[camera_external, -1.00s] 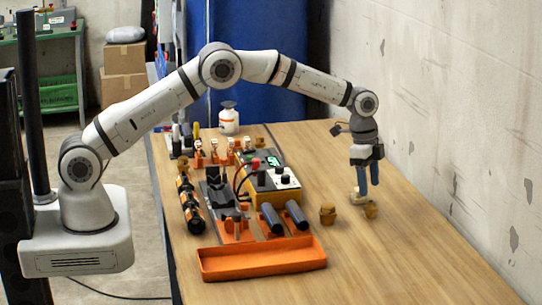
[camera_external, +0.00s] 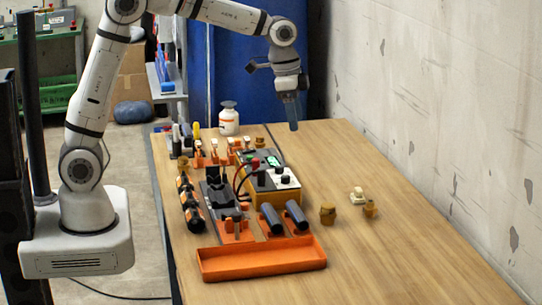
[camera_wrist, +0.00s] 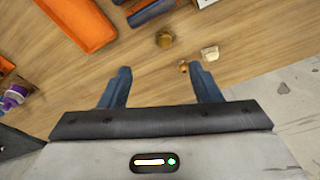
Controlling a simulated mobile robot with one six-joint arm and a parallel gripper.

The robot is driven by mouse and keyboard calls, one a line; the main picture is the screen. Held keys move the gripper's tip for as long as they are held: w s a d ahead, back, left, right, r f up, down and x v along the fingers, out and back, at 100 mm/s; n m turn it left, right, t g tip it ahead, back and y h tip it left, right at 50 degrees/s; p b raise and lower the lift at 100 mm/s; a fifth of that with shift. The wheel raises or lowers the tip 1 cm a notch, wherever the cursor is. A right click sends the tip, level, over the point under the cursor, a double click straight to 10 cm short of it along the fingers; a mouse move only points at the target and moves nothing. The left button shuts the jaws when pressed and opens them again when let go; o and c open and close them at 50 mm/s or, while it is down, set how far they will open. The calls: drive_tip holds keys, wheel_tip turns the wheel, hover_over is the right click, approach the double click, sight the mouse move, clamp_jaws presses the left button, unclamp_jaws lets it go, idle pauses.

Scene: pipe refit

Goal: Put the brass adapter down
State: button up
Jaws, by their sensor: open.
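Two brass-coloured fittings stand on the bare right part of the wooden table, a larger one (camera_external: 328,213) on the left and a smaller one (camera_external: 370,209) on the right. I cannot tell for sure which is the brass adapter. A cream-white piece (camera_external: 357,196) lies just behind the smaller one. In the wrist view the larger fitting (camera_wrist: 165,39), the smaller fitting (camera_wrist: 183,66) and the white piece (camera_wrist: 210,53) lie beyond my fingers. My gripper (camera_external: 290,112) is open and empty, high above the back of the table, apart from all of them.
An orange tray (camera_external: 262,262) lies at the front. Behind it are dark cylinders (camera_external: 271,219) and a yellow-black meter box (camera_external: 270,181) with cables. A white bottle (camera_external: 229,119) stands at the back. The wall is to the right. The table's right front is clear.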

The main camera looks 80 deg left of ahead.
drive_tip(key=s+f+n, duration=0.3)
drive_tip(key=s+n, duration=0.1)
drive_tip(key=s, duration=2.4)
drive_tip(key=shift+s+a+n+t+y, duration=0.2)
drive_tip(key=shift+a+n+t+y, duration=0.1)
drive_tip(key=shift+n, duration=0.1)
